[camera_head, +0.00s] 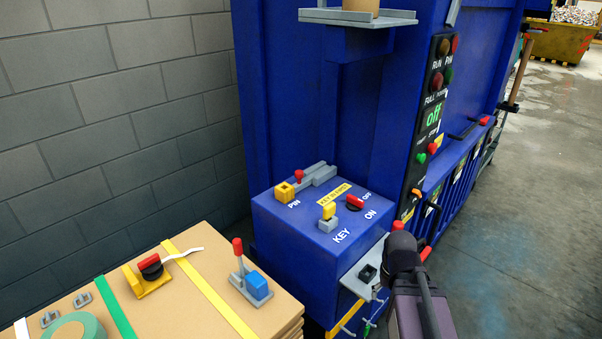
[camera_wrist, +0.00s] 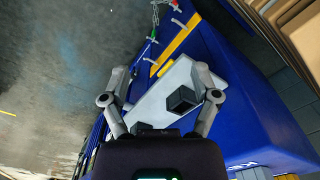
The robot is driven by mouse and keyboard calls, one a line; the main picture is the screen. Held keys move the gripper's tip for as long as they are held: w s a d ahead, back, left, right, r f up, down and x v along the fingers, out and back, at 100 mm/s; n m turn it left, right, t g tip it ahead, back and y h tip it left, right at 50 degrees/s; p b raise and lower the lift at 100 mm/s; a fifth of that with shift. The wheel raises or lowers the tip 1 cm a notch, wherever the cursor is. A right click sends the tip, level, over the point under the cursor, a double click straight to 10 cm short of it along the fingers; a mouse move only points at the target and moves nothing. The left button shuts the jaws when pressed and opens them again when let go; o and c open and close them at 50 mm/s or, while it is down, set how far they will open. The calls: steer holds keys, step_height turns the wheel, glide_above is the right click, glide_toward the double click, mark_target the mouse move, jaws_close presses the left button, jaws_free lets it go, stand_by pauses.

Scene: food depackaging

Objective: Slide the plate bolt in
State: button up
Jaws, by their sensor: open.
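A light grey plate (camera_head: 352,281) with a square black knob (camera_head: 368,273) sticks out from the right side of the blue control box (camera_head: 300,222), below the KEY and ON labels. I take it to be the plate bolt. In the wrist view the plate (camera_wrist: 150,103) and its black knob (camera_wrist: 182,99) lie in front of my gripper (camera_wrist: 159,73). The fingers are spread apart on either side, with the knob nearer the right finger. I cannot tell whether a finger touches the plate. In the head view my dark wrist stands just right of the plate and the fingers are hard to make out.
On the box are a pin latch with a red knob (camera_head: 299,175), a yellow key (camera_head: 329,211) and a red rotary switch (camera_head: 355,202). Stacked cardboard (camera_head: 200,300) with loose parts stands at left. Chain (camera_wrist: 155,15) hangs near the box. Floor is open at right.

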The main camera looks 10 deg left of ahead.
steer(key=w+a+r+m+p, duration=0.2)
steer(key=w+a+r+p, duration=0.3)
steer(key=w+r+p, duration=0.6)
step_height(320, 180, up, 14)
steer(key=m+p, duration=0.7)
steer(key=p, duration=0.6)
glide_above(299, 171)
steer(key=shift+s+d+f, duration=0.2)
steer(key=shift+s, duration=0.15)
steer(key=shift+f, duration=0.15)
steer(key=f+b, duration=1.3)
steer(key=shift+w+a+f, duration=0.15)
steer(key=shift+w+f, duration=0.05)
steer(key=shift+f, duration=0.05)
